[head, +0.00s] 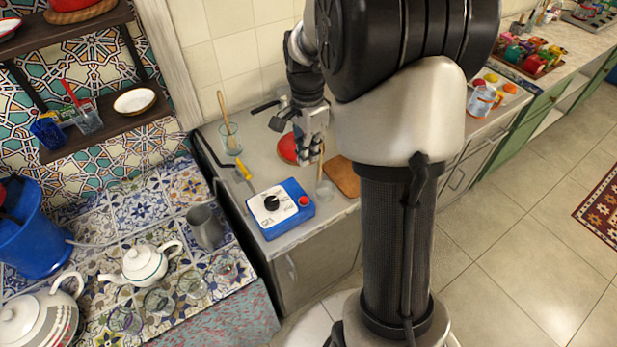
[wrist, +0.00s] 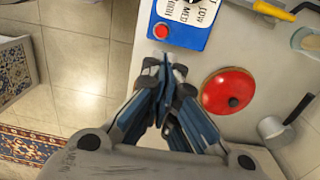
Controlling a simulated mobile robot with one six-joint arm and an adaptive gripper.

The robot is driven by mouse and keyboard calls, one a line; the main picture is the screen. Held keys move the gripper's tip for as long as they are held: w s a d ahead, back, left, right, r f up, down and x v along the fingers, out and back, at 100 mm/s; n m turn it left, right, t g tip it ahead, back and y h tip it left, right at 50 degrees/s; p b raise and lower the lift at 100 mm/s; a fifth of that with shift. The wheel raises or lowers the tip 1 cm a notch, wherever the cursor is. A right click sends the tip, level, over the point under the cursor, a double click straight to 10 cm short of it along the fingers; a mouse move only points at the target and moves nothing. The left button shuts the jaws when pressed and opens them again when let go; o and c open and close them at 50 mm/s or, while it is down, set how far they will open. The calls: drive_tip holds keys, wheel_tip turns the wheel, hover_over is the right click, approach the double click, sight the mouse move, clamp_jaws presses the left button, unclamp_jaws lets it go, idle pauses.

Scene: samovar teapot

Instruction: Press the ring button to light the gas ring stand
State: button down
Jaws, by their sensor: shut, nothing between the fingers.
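A blue control box (head: 267,232) with a white top plate sits on the grey counter in the head view. It carries a black knob and, at its right end, a round red button (head: 304,201). The box is cut off at the top of the wrist view (wrist: 183,37), where the red button (wrist: 161,31) shows clearly with LOW and MED lettering near it. My gripper (head: 311,158) is shut and empty above the counter, behind the box in the head view. In the wrist view its fingertips (wrist: 168,70) are just below the button, apart from it. I cannot make out a gas ring stand.
A red lid (wrist: 228,92) lies on the counter near the fingers. A metal pitcher (head: 206,228) and white teapot (head: 143,265) are on the tiled surface.

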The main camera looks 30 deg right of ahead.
drive_tip(key=b, duration=0.5)
approach(309, 201)
wheel_tip(309, 201, down, 5)
drive_tip(key=shift+w+f, duration=0.2)
drive_tip(key=shift+f, duration=0.15)
drive_tip(key=shift+s+f, duration=0.2)
drive_tip(key=shift+f, duration=0.9)
drive_tip(key=shift+a, duration=0.1)
drive_tip(key=shift+r+p, duration=0.35)
drive_tip(key=shift+r, duration=0.2)
wheel_tip(309, 201, up, 14)
drive_tip(key=p, duration=0.5)
drive_tip(key=shift+w+d+f+p, duration=0.2)
drive_tip(key=shift+w+f+p, duration=0.1)
drive_tip(key=shift+w, duration=0.15)
